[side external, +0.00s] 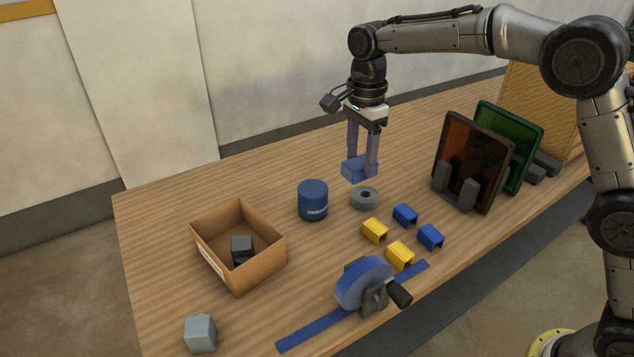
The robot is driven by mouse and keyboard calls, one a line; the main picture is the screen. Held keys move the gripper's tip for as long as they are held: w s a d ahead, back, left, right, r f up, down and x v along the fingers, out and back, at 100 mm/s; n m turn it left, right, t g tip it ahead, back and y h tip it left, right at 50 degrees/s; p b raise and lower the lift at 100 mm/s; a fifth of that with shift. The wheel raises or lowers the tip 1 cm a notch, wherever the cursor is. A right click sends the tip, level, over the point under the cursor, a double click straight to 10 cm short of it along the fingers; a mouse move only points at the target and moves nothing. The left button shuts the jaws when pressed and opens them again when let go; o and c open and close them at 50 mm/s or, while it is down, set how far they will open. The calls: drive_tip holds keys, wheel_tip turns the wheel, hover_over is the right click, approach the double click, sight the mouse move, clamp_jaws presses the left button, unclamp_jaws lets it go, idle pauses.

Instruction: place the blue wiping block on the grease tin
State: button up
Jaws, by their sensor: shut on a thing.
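My gripper (362,160) is shut on the blue wiping block (354,169). It holds the block in the air above the table, above and slightly left of a grey ring (365,198). The grease tin (313,201) is a dark blue cylinder with a pale label low on its side. It stands upright on the table, to the left of and below the block in the picture. The block and the tin are apart. The top of the tin looks bare.
An open cardboard box (265,264) with dark blocks inside stands left of the tin. Yellow clips (374,230) and blue clips (405,214) lie right of it. A blue wheel on a stand (364,284) is in front. Orange (474,160) and green panels (511,145) stand right. A grey cube (200,333) sits front left.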

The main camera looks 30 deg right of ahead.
drive_tip(key=shift+w+a+f, duration=0.4)
drive_tip(key=shift+w+f, duration=1.15)
drive_tip(key=shift+w, duration=0.35)
drive_tip(key=shift+w+a+f, duration=0.4)
drive_tip(key=shift+w+f, duration=1.15)
drive_tip(key=shift+w, duration=0.3)
drive_tip(key=shift+w+a+f, duration=0.4)
drive_tip(key=shift+w+f, duration=1.15)
drive_tip(key=shift+w, duration=0.35)
drive_tip(key=shift+f, duration=1.3)
drive_tip(key=shift+f, duration=0.2)
drive_tip(key=o, duration=1.3)
drive_tip(key=shift+o, duration=0.2)
drive_tip(key=shift+r, duration=0.1)
